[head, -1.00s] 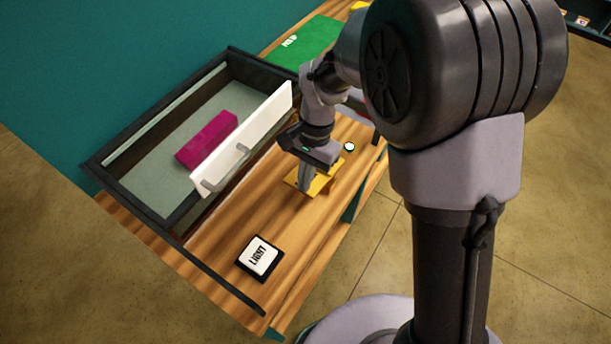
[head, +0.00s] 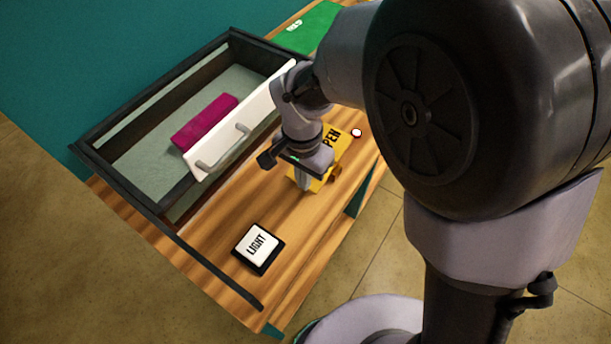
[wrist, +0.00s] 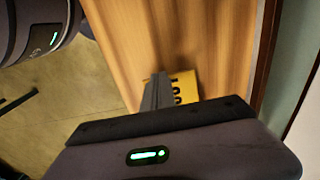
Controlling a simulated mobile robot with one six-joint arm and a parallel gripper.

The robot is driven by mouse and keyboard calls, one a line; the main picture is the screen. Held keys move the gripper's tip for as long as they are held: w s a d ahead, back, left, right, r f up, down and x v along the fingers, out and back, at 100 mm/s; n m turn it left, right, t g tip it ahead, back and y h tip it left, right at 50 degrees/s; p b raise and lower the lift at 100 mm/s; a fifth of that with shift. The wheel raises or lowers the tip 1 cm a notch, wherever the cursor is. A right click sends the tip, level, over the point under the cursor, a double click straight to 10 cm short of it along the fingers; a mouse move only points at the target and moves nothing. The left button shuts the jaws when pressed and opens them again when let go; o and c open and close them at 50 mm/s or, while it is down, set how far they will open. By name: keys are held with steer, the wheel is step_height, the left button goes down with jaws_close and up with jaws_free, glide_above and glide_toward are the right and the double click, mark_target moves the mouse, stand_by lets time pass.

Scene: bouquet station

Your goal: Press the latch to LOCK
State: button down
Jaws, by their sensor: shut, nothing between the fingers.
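The latch is a yellow plate (head: 323,155) on the wooden table top, with black letters reading "PEN" at its far end in the head view; the rest of the word is covered by my wrist. My gripper (head: 304,187) is shut and empty, pointing down over the near end of the plate. In the wrist view, the shut fingers (wrist: 157,92) stand in front of the yellow plate (wrist: 187,86), which shows part of another black word. I cannot tell whether the fingertips touch it.
An open drawer box (head: 130,190) with a white front (head: 228,143) holds a magenta block (head: 205,122) left of my arm. A LIGHT switch (head: 258,248) lies nearer. A small round button (head: 356,132) sits beyond the latch. A green mat (head: 310,27) is at the back.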

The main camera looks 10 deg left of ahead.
steer(key=shift+s+f+b, duration=0.3)
steer(key=shift+f, duration=0.25)
